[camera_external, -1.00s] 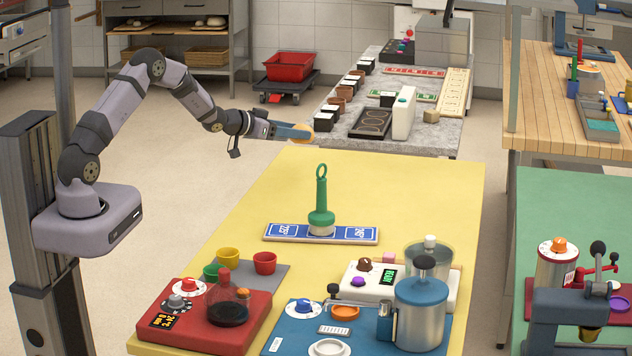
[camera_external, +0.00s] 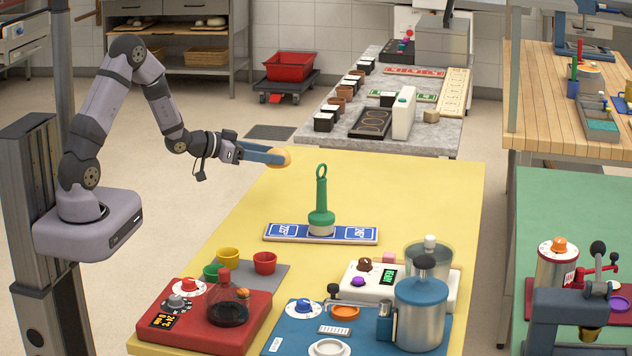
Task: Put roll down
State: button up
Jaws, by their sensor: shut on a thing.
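My gripper (camera_external: 272,156) is shut on the roll (camera_external: 283,157), a small tan-orange rounded piece at the fingertips. The fingers are blue and point right. They hold the roll in the air near the far left edge of the yellow table (camera_external: 400,200). Part of the roll is hidden by the fingers. How high it is above the table I cannot tell exactly.
A green ringed stamp (camera_external: 321,210) stands upright on a blue-and-white board (camera_external: 275,231) mid-table. Red (camera_external: 190,320) and blue (camera_external: 285,340) appliances, cups and a blue-lidded canister (camera_external: 420,310) crowd the near end. The far and right parts of the yellow table are clear.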

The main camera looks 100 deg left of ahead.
aim_at(269, 202)
jog(key=shift+f+p, duration=0.3)
jog(key=shift+f, duration=4.6)
jog(key=shift+f, duration=0.1)
jog(key=o, duration=1)
jog(key=shift+r, duration=0.2)
jog(key=b+v, duration=0.1)
jog(key=v, duration=1.1)
jog(key=shift+s+a+f+b, duration=0.1)
jog(key=shift+b, duration=0.2)
